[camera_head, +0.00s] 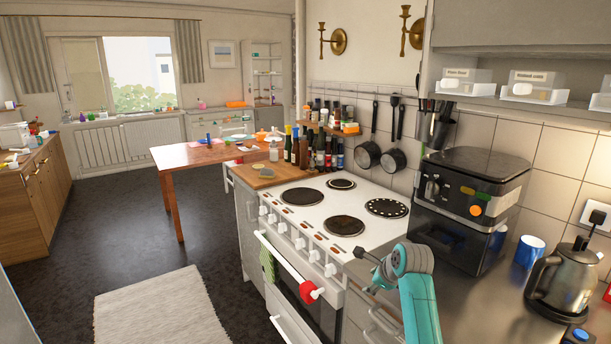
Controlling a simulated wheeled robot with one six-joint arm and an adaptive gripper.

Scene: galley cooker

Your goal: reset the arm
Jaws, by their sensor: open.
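My teal and grey arm rises from the bottom edge, right of centre, in front of the cooker's right front corner. My gripper (367,270), small and dark, is at its end, pointing left. It is open, and I see nothing between its fingers. It appears in front of the seam between the white cooker (330,232) and the steel counter (470,300); I cannot tell how far it is from either. Part of the wrist is hidden behind the grey joint.
A black air fryer (468,205), a blue mug (529,251) and a kettle (559,278) stand on the counter. Bottles (304,150) crowd behind the cooker. The floor (120,225) at left is mostly clear around a rug (160,308).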

